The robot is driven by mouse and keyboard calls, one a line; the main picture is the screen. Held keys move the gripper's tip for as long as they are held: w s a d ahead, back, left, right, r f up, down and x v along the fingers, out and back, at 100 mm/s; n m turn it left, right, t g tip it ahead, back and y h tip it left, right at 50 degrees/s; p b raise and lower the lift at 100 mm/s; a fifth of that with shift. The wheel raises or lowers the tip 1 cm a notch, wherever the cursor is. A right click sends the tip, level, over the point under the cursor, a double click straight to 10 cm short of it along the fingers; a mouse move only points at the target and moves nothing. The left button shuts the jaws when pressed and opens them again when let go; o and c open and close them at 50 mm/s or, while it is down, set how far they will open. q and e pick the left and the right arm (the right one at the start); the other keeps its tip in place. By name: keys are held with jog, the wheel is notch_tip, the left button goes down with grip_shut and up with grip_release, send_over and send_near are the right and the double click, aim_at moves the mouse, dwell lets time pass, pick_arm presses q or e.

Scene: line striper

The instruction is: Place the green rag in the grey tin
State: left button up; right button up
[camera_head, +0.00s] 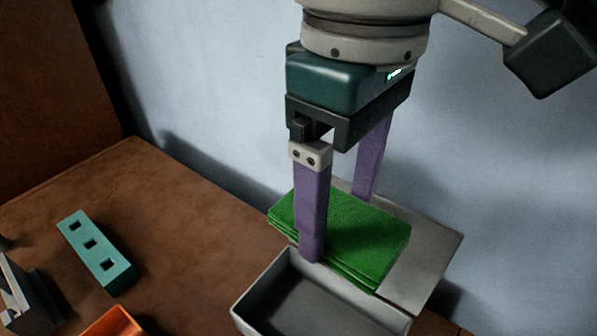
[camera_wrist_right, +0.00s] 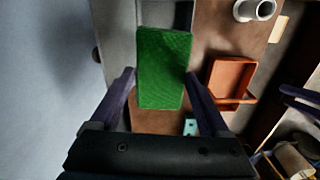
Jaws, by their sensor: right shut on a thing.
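My right gripper (camera_head: 345,220) has purple fingers and is shut on the folded green rag (camera_head: 355,240), one finger on each side of it. The rag is a flat stack of layers, held at the near side of the wall. The grey tin (camera_head: 255,291) is an open box at the bottom of the head view. The rag overlaps its far edge in the picture; I cannot tell the gap between them. In the right wrist view the rag (camera_wrist_right: 163,68) lies between the fingers. Purple bars (camera_wrist_right: 300,103) at that view's right edge may be my left gripper, too partial to tell.
A grey flat panel (camera_head: 430,252) is behind the rag. A teal block with square holes (camera_head: 97,252) lies on the brown table, left of the tin. An orange tray (camera_head: 114,324) is at the bottom edge. A grey metal part (camera_head: 30,300) is at far left. The pale wall is close behind.

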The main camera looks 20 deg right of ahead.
jog(key=b, duration=0.5)
send_over(318, 334)
jog(key=shift+n, duration=0.4)
notch_tip(318, 334, down, 18)
jog(key=shift+r, duration=0.2)
pick_arm(q)
jog(key=shift+d+f+b, duration=0.2)
jog(key=shift+f+b, duration=0.85)
jog(key=shift+f, duration=2.85)
pick_arm(e)
jog(key=shift+f, duration=2.55)
pick_arm(q)
jog(key=shift+f, duration=0.1)
pick_arm(e)
jog(key=shift+f, duration=0.15)
pick_arm(q)
jog(key=shift+a, duration=0.15)
pick_arm(e)
jog(key=o, duration=1.2)
